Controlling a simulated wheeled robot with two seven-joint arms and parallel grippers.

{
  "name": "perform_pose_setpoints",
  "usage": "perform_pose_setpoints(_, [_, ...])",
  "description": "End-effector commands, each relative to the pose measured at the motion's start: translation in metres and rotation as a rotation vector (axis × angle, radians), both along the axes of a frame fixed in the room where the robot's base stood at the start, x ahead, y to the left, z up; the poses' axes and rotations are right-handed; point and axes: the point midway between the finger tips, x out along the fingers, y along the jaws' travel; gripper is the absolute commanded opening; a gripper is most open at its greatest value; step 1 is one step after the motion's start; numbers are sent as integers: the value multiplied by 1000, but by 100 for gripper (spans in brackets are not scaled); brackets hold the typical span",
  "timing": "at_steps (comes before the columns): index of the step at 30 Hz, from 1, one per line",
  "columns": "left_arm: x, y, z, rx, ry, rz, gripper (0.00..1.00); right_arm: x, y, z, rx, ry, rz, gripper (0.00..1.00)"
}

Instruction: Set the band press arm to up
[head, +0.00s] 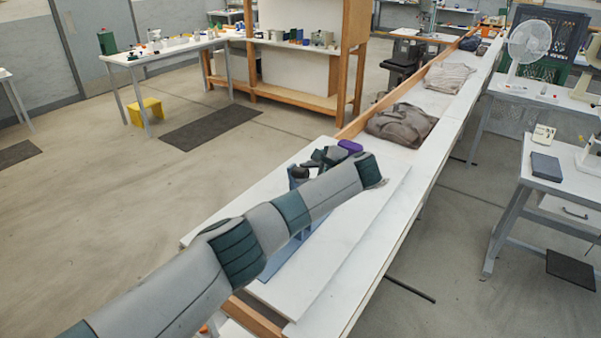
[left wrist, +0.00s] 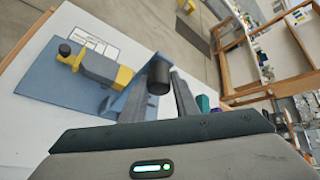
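The press shows in the left wrist view as a blue base plate (left wrist: 40,85) with a yellow and grey body (left wrist: 97,67) lying along it. A black cylindrical knob (left wrist: 158,77) stands between the two grey fingers of my left gripper (left wrist: 165,85), close to both. Whether they touch it is not clear. In the head view my left arm hides most of the press; part of its blue base (head: 272,264) shows below the arm. My left gripper (head: 322,158) is beyond the arm, near a black rounded part (head: 300,172). My right gripper is not in view.
The press stands on a long white bench (head: 350,250) with a wooden edge. A purple object (head: 350,146) lies just beyond my gripper. Folded grey cloth (head: 401,125) lies farther along the bench. The bench surface right of my arm is clear.

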Motion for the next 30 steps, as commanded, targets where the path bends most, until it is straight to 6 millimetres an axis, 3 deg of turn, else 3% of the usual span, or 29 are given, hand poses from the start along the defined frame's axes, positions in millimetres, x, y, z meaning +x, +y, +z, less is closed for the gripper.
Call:
perform_pose_setpoints(4, [-4, -6, -5, -9, 10, -5, 0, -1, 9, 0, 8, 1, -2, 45])
perform_pose_setpoints(12, [-5, -6, -7, -11, 15, -5, 0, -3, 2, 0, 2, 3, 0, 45])
perform_pose_setpoints(13, [-5, -6, -7, -11, 15, -5, 35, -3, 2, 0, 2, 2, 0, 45])
perform_pose_setpoints(15, [-4, -6, -7, -10, 14, -4, 45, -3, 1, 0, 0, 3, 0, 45])
perform_pose_setpoints(30, [-8, -8, -1, -5, 8, -3, 45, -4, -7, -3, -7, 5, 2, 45])
